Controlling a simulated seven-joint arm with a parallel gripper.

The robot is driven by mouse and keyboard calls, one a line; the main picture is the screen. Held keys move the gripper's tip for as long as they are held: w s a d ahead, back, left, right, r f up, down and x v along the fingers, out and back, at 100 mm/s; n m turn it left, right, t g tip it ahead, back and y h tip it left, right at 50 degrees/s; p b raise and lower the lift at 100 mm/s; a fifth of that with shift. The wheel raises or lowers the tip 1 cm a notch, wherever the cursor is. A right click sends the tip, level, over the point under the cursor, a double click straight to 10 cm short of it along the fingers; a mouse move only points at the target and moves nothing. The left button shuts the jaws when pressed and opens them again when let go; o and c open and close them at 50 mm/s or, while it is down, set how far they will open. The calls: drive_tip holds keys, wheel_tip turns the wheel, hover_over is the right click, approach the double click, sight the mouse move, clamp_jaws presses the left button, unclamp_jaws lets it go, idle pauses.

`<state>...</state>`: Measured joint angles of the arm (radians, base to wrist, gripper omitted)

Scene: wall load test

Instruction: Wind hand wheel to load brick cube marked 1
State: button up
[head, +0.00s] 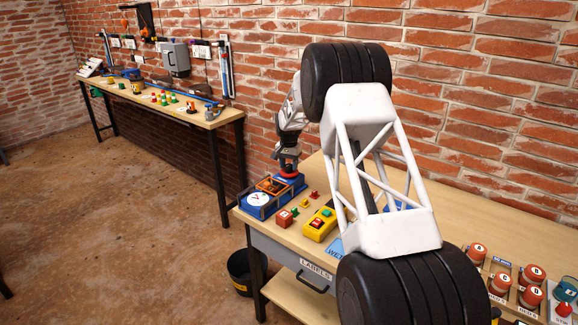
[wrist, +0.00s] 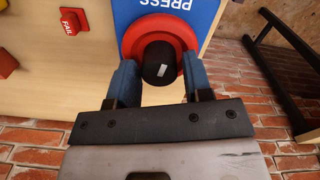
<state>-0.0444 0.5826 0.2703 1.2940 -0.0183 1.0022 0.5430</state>
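A blue press (head: 289,184) stands at the near left end of the workbench; its blue base lettered PRESS (wrist: 165,8) shows in the wrist view. Its red hand wheel (head: 289,173) has a black hub (wrist: 160,62) at the middle. My gripper (wrist: 160,75) is over the wheel, its two fingers apart, one on each side of the hub at the wheel's edges. I cannot tell if they press on it. A white round dial (head: 258,198) is at the press's front. An orange-brown block (head: 270,186) seems to sit in the press; I cannot read any mark on it.
A red FAIL tag (wrist: 72,21) shows in the wrist view. Lettered red-topped jars (head: 533,274) stand at right. A brick wall (head: 470,90) runs behind.

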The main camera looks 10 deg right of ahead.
sight(289, 165)
drive_tip(key=shift+o, duration=1.1)
drive_tip(key=shift+r, duration=3.85)
